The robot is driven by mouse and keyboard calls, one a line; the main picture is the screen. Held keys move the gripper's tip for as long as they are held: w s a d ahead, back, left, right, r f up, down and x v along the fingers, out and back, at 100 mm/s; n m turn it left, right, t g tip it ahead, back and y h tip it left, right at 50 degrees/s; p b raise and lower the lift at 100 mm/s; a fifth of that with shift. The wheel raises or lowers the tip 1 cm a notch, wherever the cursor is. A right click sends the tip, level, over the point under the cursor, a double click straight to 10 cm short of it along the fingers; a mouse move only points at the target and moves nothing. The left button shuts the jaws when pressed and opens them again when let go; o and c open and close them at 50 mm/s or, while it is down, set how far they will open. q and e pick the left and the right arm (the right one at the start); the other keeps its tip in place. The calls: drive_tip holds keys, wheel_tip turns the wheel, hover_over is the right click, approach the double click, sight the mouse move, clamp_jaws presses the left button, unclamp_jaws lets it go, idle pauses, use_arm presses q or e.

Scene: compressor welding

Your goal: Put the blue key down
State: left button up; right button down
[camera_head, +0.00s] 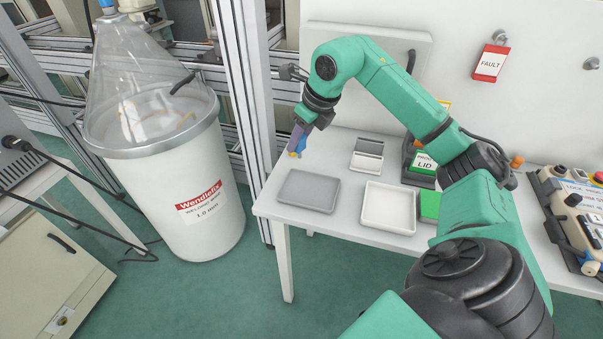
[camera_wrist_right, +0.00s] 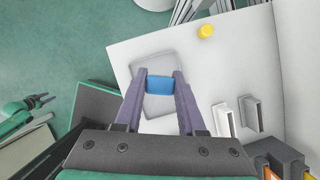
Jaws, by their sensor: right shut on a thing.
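My right gripper (camera_head: 297,146) reaches over the left part of the white table in the head view. In the right wrist view the right gripper (camera_wrist_right: 158,82) is shut on the blue key (camera_wrist_right: 158,85), which shows as a blue block between the two fingertips. The key also shows as a small blue patch beside the fingers in the head view (camera_head: 310,147). In the wrist view the key overlaps a grey tray (camera_wrist_right: 151,64); its height above it is hard to tell. The same grey tray (camera_head: 308,190) appears empty in the head view.
A white tray (camera_head: 389,207) and two small bins (camera_head: 367,154) stand right of the grey tray. A yellow round object (camera_wrist_right: 205,31) is near the table's far corner. A control box (camera_head: 575,215) stands at the right; a large white drum (camera_head: 190,190) stands left of the table.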

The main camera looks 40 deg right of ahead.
wheel_tip(320, 180, down, 11)
drive_tip(key=shift+f+p, duration=0.1)
drive_tip(key=shift+p, duration=0.35)
drive_tip(key=shift+f, duration=0.1)
drive_tip(key=c, duration=0.9)
unclamp_jaws()
drive_tip(key=shift+f, duration=0.1)
drive_tip(key=o, duration=0.4)
